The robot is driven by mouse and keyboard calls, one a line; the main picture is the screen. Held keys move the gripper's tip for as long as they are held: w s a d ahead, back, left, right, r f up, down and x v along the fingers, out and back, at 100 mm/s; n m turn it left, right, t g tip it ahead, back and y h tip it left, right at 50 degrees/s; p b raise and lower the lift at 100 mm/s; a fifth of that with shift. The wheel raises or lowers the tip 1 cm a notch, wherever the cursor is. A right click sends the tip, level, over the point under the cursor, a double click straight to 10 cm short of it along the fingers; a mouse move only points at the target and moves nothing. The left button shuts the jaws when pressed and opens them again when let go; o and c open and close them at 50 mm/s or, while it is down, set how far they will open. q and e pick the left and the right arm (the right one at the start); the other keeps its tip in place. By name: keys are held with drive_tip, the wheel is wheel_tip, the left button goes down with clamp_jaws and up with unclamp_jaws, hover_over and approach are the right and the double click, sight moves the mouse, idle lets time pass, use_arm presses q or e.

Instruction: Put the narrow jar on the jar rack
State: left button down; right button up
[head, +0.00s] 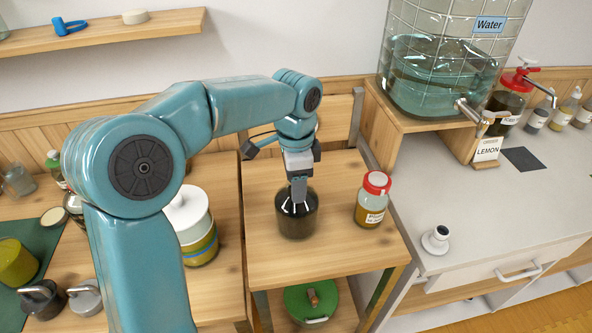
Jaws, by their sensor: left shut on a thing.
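My left gripper (299,187) points down and is shut on the top of a dark, nearly black glass jar (297,222). The jar is upright, on or just above the top board of a wooden two-level rack (335,262); I cannot tell whether its base touches. The gripper hides the jar's top. A smaller jar with a red lid and a white label (371,205) stands to the right on the same board. I cannot tell for sure which jar is the narrow one. My right gripper is not in view.
A white-lidded jar (193,225) stands left of the rack. A green-lidded pot (311,300) is on the lower level. A large water tank (440,65) with a tap stands at the right above a grey counter (465,195). The board's front is bare.

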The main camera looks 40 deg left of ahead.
use_arm(q)
drive_tip(key=shift+s+r, duration=0.15)
drive_tip(key=shift+r, duration=0.05)
drive_tip(key=shift+f, duration=0.15)
drive_tip(key=c, duration=0.7)
unclamp_jaws()
drive_tip(key=shift+f, duration=0.15)
drive_tip(key=shift+o, duration=1.4)
